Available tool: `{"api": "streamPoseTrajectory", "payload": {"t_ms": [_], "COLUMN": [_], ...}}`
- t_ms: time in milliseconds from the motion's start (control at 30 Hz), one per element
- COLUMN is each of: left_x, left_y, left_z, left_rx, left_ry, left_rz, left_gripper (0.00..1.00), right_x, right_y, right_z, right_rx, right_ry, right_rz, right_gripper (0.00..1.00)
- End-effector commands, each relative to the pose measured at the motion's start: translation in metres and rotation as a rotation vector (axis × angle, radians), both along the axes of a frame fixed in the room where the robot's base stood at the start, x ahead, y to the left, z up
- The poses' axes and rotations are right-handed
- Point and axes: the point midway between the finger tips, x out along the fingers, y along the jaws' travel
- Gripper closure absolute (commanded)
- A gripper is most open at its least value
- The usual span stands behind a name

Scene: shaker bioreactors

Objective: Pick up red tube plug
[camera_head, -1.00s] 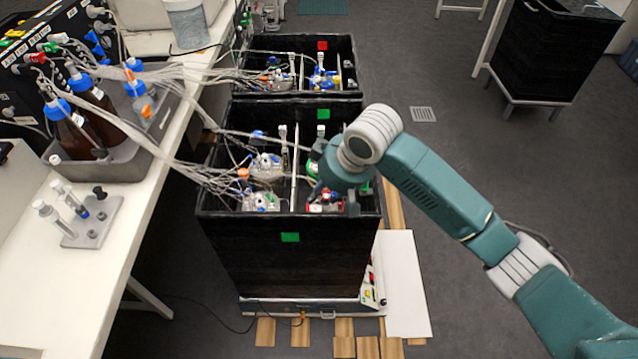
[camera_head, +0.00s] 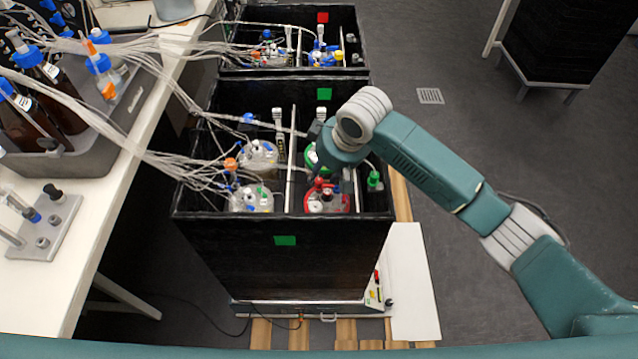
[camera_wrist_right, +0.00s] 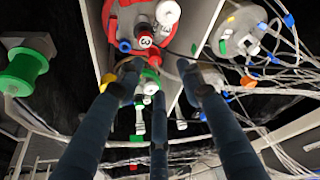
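The vessel with a red ring lid (camera_head: 328,197) stands in the front right compartment of the black shaker box. Small red fittings rise from its lid. In the right wrist view, a small red plug (camera_wrist_right: 145,38) with a pale top shows inside the red ring (camera_wrist_right: 128,22). I take it for the red tube plug. My right gripper (camera_wrist_right: 158,75) has its dark fingers spread, with nothing held between them. The plug lies beyond the fingertips, apart from them as far as I can see. In the head view, the right gripper (camera_head: 324,164) is over the right compartment, partly hidden by its wrist. My left gripper is out of view.
A green-lidded vessel (camera_head: 312,157) stands behind the red one, partly covered by my gripper. A green spool-like part (camera_wrist_right: 22,72) is at the wrist view's left. A divider (camera_head: 290,160) splits the box (camera_head: 285,252). Many tubes (camera_head: 130,140) cross from the left bench.

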Motion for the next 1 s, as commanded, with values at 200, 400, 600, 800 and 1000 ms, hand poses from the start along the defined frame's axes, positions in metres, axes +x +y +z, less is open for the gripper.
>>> {"api": "streamPoseTrajectory", "payload": {"t_ms": [200,400,600,800,1000], "left_x": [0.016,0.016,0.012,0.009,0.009], "left_y": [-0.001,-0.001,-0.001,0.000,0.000], "left_z": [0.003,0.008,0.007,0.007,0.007], "left_rx": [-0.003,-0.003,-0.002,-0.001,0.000], "left_ry": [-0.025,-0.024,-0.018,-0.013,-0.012], "left_rz": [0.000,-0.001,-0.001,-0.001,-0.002], "left_gripper": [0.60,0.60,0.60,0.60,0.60], "right_x": [0.006,0.014,0.021,0.022,0.022], "right_y": [0.004,0.002,0.007,0.007,0.007], "right_z": [-0.018,-0.043,-0.064,-0.066,-0.066], "right_rx": [0.000,-0.002,0.000,0.000,0.000], "right_ry": [0.001,0.004,0.000,-0.002,-0.002], "right_rz": [-0.001,-0.002,0.001,0.001,0.001], "right_gripper": [0.62,0.62,0.62,0.62,0.92]}}
